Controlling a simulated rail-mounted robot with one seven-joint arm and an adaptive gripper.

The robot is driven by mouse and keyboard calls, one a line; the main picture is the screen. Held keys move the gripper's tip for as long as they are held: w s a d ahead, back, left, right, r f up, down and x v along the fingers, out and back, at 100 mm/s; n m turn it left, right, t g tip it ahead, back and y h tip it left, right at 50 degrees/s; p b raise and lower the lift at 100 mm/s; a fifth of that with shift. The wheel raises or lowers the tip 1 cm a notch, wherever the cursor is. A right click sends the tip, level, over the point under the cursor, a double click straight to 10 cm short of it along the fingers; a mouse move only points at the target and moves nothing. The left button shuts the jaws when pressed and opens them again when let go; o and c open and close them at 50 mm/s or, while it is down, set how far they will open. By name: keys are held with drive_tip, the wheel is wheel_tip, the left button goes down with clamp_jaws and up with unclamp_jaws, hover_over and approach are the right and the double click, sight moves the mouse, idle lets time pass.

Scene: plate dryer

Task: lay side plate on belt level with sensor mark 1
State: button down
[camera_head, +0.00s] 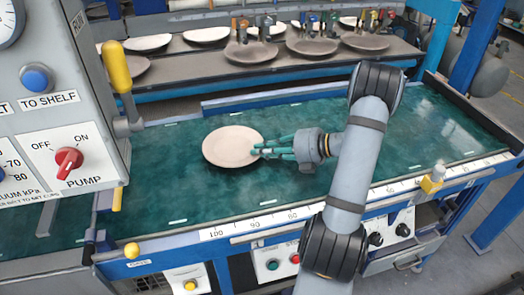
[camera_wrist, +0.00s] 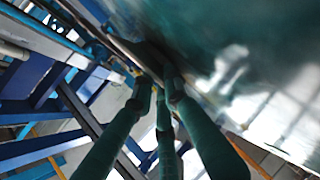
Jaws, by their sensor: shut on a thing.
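The side plate (camera_head: 229,147) is pale, round and cream-coloured, and shows in the head view over the left-middle part of the green belt (camera_head: 340,125). My gripper (camera_head: 262,149) has teal fingers and is shut on the plate's right rim. The plate looks about flat; I cannot tell whether it touches the belt or hangs just above it. In the wrist view the fingers (camera_wrist: 160,85) come together at the centre, and the plate cannot be made out there. Short white marks lie along the belt's edges, one at the front (camera_head: 178,222); I cannot read which is sensor mark 1.
A numbered scale (camera_head: 250,227) runs along the front rail, with a yellow-topped block (camera_head: 432,180) at its right. A grey pump panel (camera_head: 65,110) with a yellow lever (camera_head: 117,66) stands at left. Behind, a shelf holds several plates (camera_head: 312,46). The belt right of my arm is clear.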

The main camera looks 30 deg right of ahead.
drive_tip(key=shift+f, duration=0.15)
drive_tip(key=c, duration=2)
unclamp_jaws()
drive_tip(key=shift+c, duration=0.2)
drive_tip(key=shift+r, duration=0.2)
drive_tip(key=p+v, duration=0.1)
drive_tip(key=v, duration=1.1)
